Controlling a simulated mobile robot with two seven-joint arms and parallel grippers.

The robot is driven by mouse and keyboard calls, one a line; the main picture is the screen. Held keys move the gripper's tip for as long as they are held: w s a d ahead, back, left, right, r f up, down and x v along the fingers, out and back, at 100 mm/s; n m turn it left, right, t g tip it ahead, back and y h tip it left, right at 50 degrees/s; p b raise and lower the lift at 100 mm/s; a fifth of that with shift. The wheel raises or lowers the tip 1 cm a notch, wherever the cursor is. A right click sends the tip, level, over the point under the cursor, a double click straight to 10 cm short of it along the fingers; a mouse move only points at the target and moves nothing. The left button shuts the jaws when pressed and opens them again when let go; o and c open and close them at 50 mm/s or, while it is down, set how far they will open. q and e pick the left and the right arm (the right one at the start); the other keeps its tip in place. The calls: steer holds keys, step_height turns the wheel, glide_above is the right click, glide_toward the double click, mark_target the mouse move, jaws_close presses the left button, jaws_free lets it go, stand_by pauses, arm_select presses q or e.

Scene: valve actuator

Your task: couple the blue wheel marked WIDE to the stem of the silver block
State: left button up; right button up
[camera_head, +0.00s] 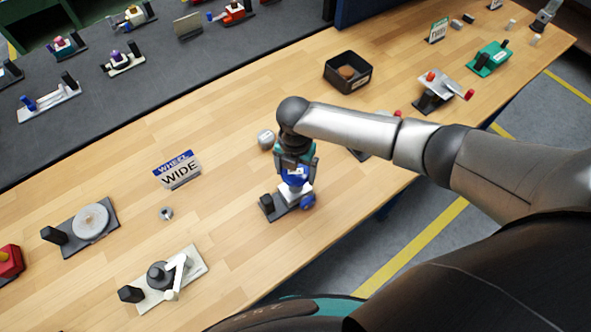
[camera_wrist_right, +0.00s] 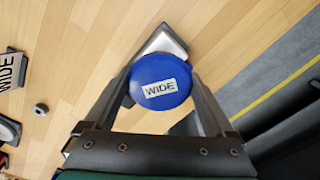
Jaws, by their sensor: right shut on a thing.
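The blue wheel (camera_wrist_right: 160,82) with a white WIDE label sits between the two fingers of my right gripper (camera_wrist_right: 163,88). My right gripper (camera_head: 296,170) also shows in the head view, pointing down with the blue wheel (camera_head: 295,179) at its fingertips. The silver block (camera_head: 298,193) is directly below the wheel, on a dark base with a black post (camera_head: 267,203). A blue part (camera_head: 308,202) is at the block's front right. The stem is hidden by the wheel and gripper, so I cannot tell whether the wheel is on it. My left gripper is not in view.
A WHEEL WIDE sign (camera_head: 178,170) stands to the left on the wooden table. A grey ring (camera_head: 166,214), a silver knob (camera_head: 266,138) and a white-based fixture (camera_head: 165,277) are nearby. A black bin (camera_head: 348,72) is behind. The table's front edge is close at the right.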

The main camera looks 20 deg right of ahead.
steer(key=shift+f+b, duration=0.35)
steer(key=shift+f, duration=0.15)
steer(key=shift+r, duration=0.2)
steer(key=shift+r+p, duration=0.35)
steer(key=shift+p, duration=0.05)
stand_by(0.4)
